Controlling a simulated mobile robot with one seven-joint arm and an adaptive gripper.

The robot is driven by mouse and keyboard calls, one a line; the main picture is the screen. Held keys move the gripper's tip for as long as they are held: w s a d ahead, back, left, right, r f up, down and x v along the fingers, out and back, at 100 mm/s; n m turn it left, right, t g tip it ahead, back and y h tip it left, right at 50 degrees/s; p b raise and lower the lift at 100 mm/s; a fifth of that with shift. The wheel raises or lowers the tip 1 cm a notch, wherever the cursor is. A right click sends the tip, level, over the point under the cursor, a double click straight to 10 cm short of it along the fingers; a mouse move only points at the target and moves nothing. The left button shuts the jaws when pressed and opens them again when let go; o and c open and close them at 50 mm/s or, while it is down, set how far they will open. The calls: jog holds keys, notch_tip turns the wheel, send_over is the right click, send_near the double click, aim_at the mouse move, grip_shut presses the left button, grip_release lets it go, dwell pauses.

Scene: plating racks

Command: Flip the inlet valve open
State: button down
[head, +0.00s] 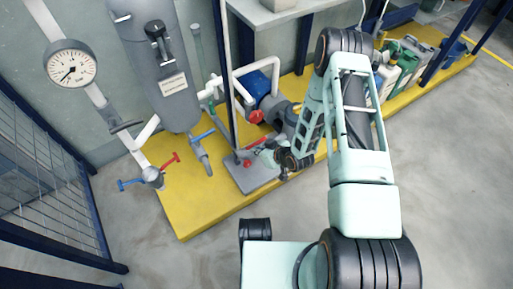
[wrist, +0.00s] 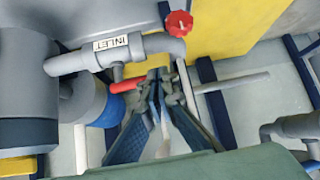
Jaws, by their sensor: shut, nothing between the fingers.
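In the wrist view a grey pipe carries a white INLET label (wrist: 111,43). A red lever (wrist: 123,86) lies below this pipe, roughly along it, on a short grey stem. My gripper (wrist: 158,74) is shut and empty, its dark fingertips together just beside the lever's right end. I cannot tell whether they touch it. In the head view my gripper (head: 262,155) reaches down over the grey base plate by the pump. The lever is hard to make out there, with small red parts close to the fingers.
A red round knob (wrist: 179,23) sits above the fingertips on the pipe's end. A blue-and-grey pump (head: 259,86) stands behind my gripper. A dark upright post (head: 229,70) is close to its left. A grey tank (head: 165,70) and blue lever (head: 202,135) are farther left.

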jog(key=shift+w+a, duration=0.15)
jog(key=shift+w, duration=0.05)
dwell(0.4)
jog(key=shift+w+a+f, duration=0.1)
jog(key=shift+w+a, duration=0.4)
jog(key=shift+a, duration=0.15)
jog(key=shift+s, duration=0.15)
